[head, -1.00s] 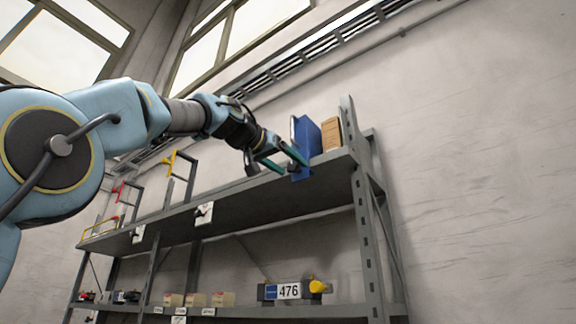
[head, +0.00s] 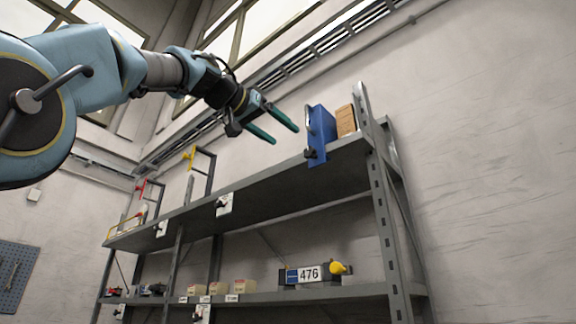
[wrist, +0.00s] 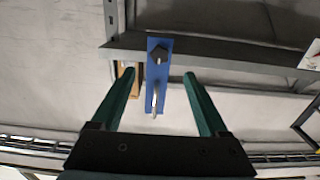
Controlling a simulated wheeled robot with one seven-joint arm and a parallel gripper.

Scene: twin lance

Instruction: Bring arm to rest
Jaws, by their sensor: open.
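My gripper (head: 285,132) is open and empty, with two green fingers spread apart. In the head view it hangs in the air above the top shelf, left of the blue object and apart from it. The blue object (head: 319,130) stands upright at the right end of the top shelf, with a dark knob low on its front. In the wrist view the blue object (wrist: 159,75) shows beyond the fingers, between them in the picture. My gripper (wrist: 160,105) touches nothing there.
The grey shelf rack (head: 280,192) stands against the wall. A brown box (head: 346,120) is right of the blue object. A yellow-handled frame (head: 190,157) stands farther left. A unit marked 476 (head: 308,274) and small boxes (head: 218,288) sit below. The wall right of the rack is bare.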

